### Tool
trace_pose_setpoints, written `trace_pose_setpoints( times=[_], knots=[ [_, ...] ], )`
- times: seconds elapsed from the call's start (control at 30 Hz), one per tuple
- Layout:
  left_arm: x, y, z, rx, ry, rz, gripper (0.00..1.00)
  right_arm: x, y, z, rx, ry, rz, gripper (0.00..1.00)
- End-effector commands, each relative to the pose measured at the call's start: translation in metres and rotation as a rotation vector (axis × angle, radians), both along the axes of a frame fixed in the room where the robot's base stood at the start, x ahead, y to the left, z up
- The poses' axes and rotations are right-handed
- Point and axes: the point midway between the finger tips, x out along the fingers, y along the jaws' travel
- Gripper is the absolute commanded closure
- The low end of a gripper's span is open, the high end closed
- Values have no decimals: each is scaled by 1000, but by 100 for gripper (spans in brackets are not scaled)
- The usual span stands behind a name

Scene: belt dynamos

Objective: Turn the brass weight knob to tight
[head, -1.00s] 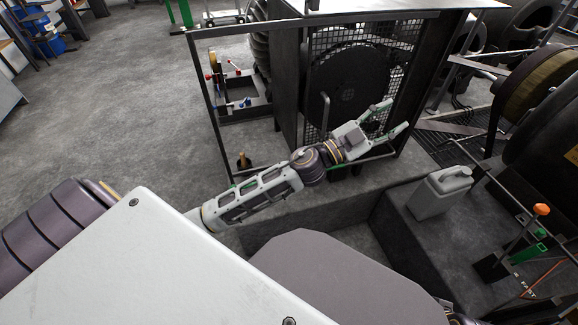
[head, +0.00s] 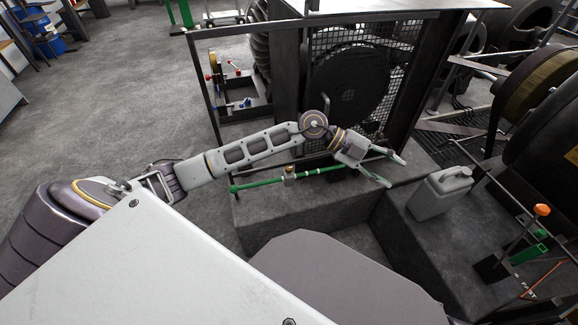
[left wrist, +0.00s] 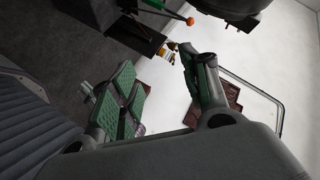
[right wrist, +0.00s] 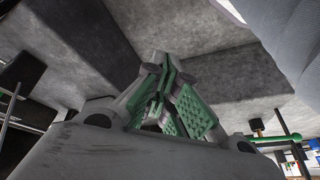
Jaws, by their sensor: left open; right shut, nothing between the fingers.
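A green rod (head: 258,183) lies low across the front of the mesh-guarded machine in the head view. A small brass weight (head: 289,173) sits around it near its middle; its knob is too small to tell how tight it is. My left gripper (head: 395,172) is open and empty, to the right of the brass weight and apart from it. Its spread fingers also show in the left wrist view (left wrist: 165,88). My right gripper (right wrist: 163,75) is shut and empty in the right wrist view, out of sight in the head view.
A mesh guard (head: 400,60) in a dark frame stands behind my left gripper. A grey plinth (head: 300,207) lies below the rod. A grey jerrycan (head: 440,193) and an orange-topped lever (head: 541,210) stand to the right. Open floor (head: 120,100) lies at left.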

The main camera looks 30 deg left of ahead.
Motion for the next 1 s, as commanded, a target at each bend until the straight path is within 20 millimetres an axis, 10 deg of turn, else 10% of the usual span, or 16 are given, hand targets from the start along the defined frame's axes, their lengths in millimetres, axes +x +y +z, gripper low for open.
trace_pose_setpoints(
  times=[0.5, 1.0],
  knots=[
    [20, 137, -72, 632, 235, 46, 54, -2, 10, -7, 27, -8, 9, 100],
    [26, 298, -65, 1119, 491, 322, 54, -3, 18, -13, 50, -14, 15, 100]
  ],
)
